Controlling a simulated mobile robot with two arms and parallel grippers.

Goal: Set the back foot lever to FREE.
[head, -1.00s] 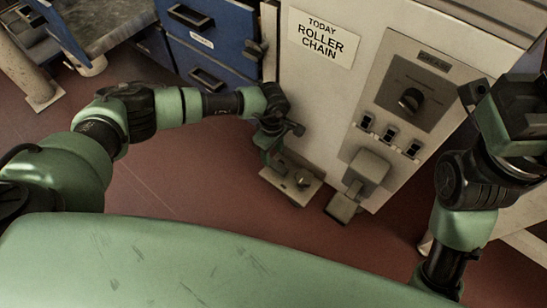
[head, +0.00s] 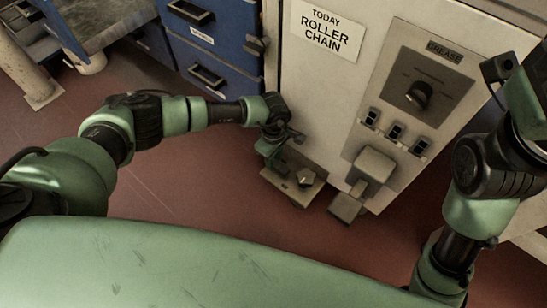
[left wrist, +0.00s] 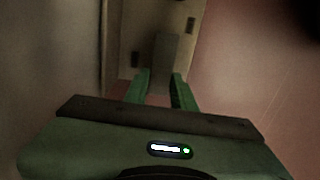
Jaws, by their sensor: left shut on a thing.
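The foot lever sits on a flat grey plate (head: 308,187) low on the floor at the cabinet's left corner. My left gripper (head: 268,148) is down beside and partly over this plate. In the left wrist view, the two green fingers of my left gripper (left wrist: 160,90) reach to a grey upright bar (left wrist: 166,55), which looks like the lever. They are shut on it, though the contact is dim. The plate shows behind it in that view, with dark marks on both sides. Any FREE lettering is unreadable. My right arm is at the right edge, its gripper out of view.
The pale cabinet (head: 300,90) carries a ROLLER CHAIN sign (head: 327,30), a GREASE knob (head: 419,95) and several switches (head: 396,131). A grey pedal (head: 347,207) juts out near the plate. Blue drawers (head: 215,45) stand at the left. The red floor is open on the left.

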